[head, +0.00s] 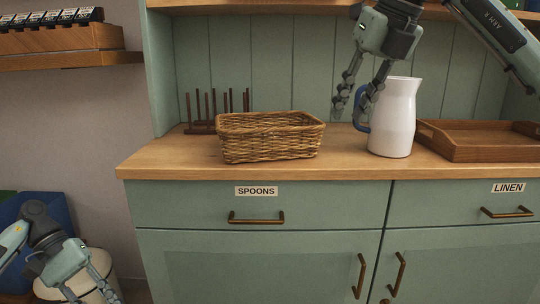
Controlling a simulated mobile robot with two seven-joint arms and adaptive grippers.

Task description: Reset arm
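My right gripper (350,112) hangs from the top over the counter, its two fingers spread with nothing between them. Its right finger overlaps the blue handle (361,124) of a white pitcher (393,120) in the picture. I cannot tell whether they touch. The pitcher stands upright on the counter. My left gripper (92,294) is low at the bottom left, in front of a pale round bin (103,261). Its fingers are apart, with the tips at or beyond the picture's lower edge.
A wicker basket (270,138) and a dark peg rack (203,128) stand on the wooden counter (180,163), left of the pitcher. A wooden tray (460,151) lies to its right. Drawers labelled SPOONS (256,191) and LINEN (508,188) are shut. A wall shelf (70,60) is at upper left.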

